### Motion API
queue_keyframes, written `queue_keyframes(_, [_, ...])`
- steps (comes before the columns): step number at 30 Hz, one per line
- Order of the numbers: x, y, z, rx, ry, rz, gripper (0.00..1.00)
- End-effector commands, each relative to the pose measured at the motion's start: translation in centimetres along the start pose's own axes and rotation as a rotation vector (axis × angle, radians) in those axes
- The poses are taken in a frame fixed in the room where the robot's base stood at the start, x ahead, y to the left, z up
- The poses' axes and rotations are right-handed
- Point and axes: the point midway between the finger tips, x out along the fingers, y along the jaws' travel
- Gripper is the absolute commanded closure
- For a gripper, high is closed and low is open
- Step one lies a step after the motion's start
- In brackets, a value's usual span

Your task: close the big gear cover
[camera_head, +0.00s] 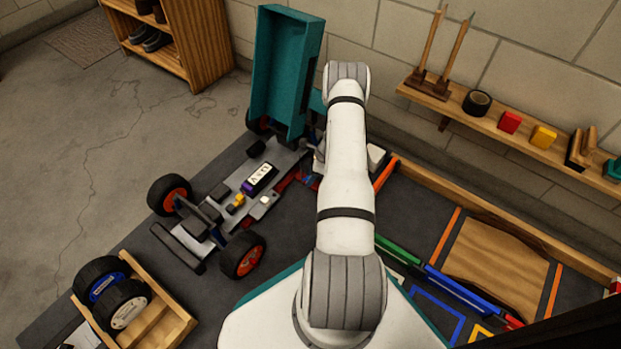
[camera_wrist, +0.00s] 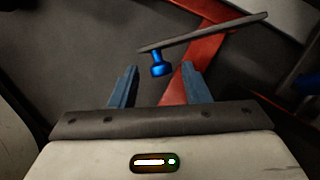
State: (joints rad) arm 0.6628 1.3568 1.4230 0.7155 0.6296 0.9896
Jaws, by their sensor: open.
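The RC car (camera_head: 215,215) stands on the dark mat with its chassis exposed. In the wrist view, a thin grey plate (camera_wrist: 210,32) with a blue knob (camera_wrist: 158,62) beneath it looks like the big gear cover. The plate is seen nearly edge-on and slants up to the right. My gripper (camera_wrist: 160,74) is open, with its two blue fingers on either side of the knob's lower end in the picture. I cannot tell whether they touch it. In the head view, my arm hides the gripper and the cover.
The teal car body (camera_head: 285,75) stands upright behind the chassis, close to my arm. A red frame part (camera_wrist: 185,75) lies behind the knob. A wooden tray (camera_head: 155,325) with spare wheels is at lower left. A wall shelf (camera_head: 465,100) runs along the right.

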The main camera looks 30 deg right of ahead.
Motion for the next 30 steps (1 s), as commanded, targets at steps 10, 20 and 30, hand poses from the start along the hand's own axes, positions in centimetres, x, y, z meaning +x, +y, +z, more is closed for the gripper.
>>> queue_keyframes(10, [-0.01,-0.01,0.02,0.0,0.0,0.0,0.68])
queue_keyframes(20, [-0.02,0.02,-0.01,0.0,0.0,0.0,0.95])
queue_keyframes(30, [-0.01,0.08,-0.05,0.001,-0.001,0.002,1.0])
